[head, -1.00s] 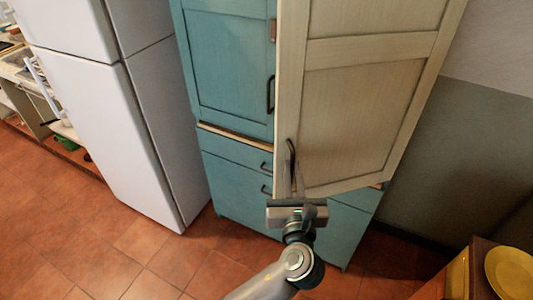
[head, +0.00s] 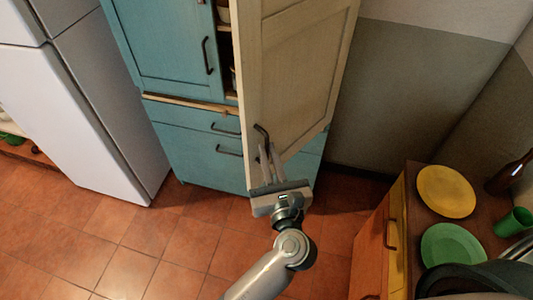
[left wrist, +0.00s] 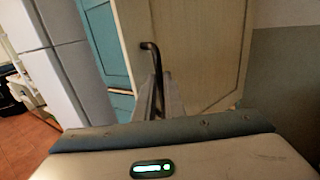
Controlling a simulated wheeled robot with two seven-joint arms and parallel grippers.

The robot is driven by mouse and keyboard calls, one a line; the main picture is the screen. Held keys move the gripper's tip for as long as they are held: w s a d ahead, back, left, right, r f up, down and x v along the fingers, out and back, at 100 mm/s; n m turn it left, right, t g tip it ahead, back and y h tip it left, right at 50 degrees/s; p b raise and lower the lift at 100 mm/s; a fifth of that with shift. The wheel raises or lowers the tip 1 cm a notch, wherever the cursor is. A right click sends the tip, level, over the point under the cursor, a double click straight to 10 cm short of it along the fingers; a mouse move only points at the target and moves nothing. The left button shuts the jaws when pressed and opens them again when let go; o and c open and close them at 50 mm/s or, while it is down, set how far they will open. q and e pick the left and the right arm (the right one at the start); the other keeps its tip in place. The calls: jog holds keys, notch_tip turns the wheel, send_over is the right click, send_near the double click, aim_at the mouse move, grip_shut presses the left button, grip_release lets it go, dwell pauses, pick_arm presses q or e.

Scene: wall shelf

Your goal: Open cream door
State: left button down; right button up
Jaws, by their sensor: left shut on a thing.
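The cream door (head: 300,70) is swung partly open from the teal cupboard (head: 165,50). A narrow strip of the dark inside with some items shows past its left edge. Its dark handle (head: 261,131) is near the door's lower left edge. My left gripper (head: 265,158) is shut on this handle from below. In the left wrist view the handle (left wrist: 152,50) runs down between my gripper fingers (left wrist: 158,98), in front of the cream door (left wrist: 190,40). My right gripper is not in view.
A white fridge (head: 75,110) stands at the left. At the right is a wooden cabinet (head: 370,245) bearing a yellow plate (head: 445,190), a green plate (head: 452,247) and a green cup (head: 514,222). Tiled floor (head: 180,240) lies free in front of the cupboard.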

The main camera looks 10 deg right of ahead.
pick_arm(q)
jog(key=c, duration=2.1)
grip_release()
jog(key=shift+d+r, duration=0.25)
jog(key=shift+d, duration=0.1)
jog(key=shift+o, duration=1.3)
jog(key=shift+d+f, duration=0.1)
jog(key=shift+d, duration=0.1)
jog(key=shift+a+f, duration=0.15)
jog(key=shift+f, duration=0.05)
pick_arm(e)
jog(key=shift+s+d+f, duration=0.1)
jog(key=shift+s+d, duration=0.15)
